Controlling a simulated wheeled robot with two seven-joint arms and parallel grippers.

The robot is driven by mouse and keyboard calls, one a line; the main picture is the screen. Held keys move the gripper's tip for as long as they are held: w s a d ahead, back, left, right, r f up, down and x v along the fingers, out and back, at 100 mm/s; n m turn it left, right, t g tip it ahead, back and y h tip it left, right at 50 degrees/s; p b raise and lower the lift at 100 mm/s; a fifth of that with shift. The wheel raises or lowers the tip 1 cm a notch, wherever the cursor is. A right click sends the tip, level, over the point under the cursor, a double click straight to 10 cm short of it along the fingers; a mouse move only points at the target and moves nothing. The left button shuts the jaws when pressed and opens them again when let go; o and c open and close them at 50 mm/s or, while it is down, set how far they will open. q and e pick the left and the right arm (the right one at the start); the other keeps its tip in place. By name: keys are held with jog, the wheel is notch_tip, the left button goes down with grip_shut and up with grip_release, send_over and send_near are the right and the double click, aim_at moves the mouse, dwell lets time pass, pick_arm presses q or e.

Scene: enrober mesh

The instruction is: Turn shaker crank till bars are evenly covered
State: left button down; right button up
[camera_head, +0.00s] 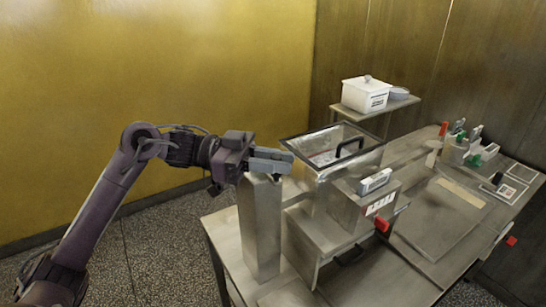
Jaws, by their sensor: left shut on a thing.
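My left gripper (284,160) reaches in from the left, above a tall metal post (260,230) and beside the left edge of the metal shaker box. It is shut on what appears to be the shaker crank's grip, which the fingers mostly hide. The shaker box (330,140) has a black-rimmed clear top, and a black arched handle (349,147) shows at its right. Bars and their covering cannot be made out from here. My right gripper is not in view.
A white lidded tub (366,94) stands on a rear shelf. Green-and-grey clamps (478,154) are at the far right. Open floor lies left.

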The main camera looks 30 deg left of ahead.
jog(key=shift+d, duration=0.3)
pick_arm(q)
jog(key=c, duration=1.3)
grip_release()
jog(key=shift+w, duration=0.15)
jog(key=shift+c, duration=0.2)
